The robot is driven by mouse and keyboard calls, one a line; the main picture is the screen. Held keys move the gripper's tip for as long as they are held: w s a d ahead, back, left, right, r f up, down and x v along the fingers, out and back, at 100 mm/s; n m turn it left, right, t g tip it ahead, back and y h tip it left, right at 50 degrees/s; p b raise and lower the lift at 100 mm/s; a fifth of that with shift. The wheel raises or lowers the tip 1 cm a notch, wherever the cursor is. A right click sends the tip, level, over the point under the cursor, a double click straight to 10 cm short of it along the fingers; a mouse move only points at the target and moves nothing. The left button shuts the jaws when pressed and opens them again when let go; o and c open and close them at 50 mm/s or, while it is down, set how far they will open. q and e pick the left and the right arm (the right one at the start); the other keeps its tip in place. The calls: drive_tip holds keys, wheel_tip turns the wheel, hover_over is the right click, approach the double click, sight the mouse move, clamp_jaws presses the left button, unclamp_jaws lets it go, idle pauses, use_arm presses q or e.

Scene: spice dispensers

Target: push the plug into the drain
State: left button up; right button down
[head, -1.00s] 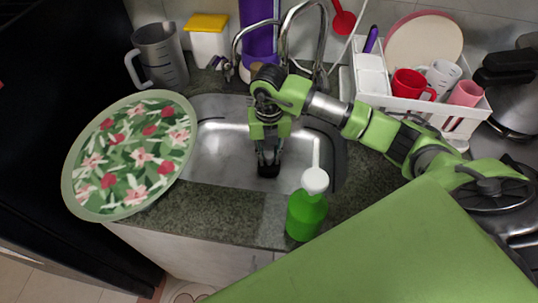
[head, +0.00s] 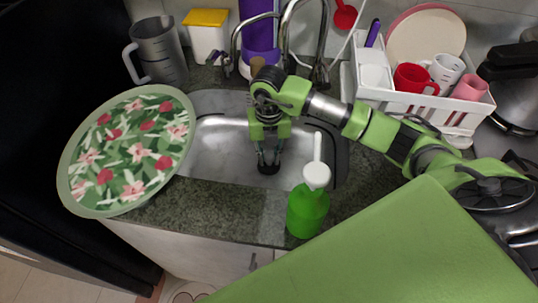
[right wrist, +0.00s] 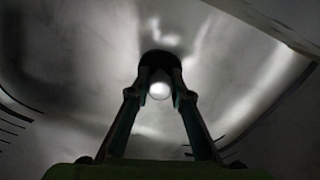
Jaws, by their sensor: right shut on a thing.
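My right gripper (head: 269,160) reaches down into the metal sink (head: 215,150). Its fingers are shut on the plug, a dark round piece (head: 268,169) low over the sink floor. In the right wrist view the fingertips (right wrist: 160,90) close around a bright rounded part, with the plug's dark disc (right wrist: 160,60) just beyond it. The drain opening is not visible; the gripper and plug cover that spot. I cannot tell how deep the plug sits. My left gripper is not in view.
A floral tray (head: 128,150) overlaps the sink's left side. A green soap bottle (head: 308,212) stands at the front right edge. A white dish rack (head: 440,106) with cups is at the right. The faucet (head: 322,45) rises behind my gripper. The sink's left part is clear.

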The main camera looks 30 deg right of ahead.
drive_tip(key=shift+f, duration=0.25)
drive_tip(key=c, duration=1.7)
unclamp_jaws()
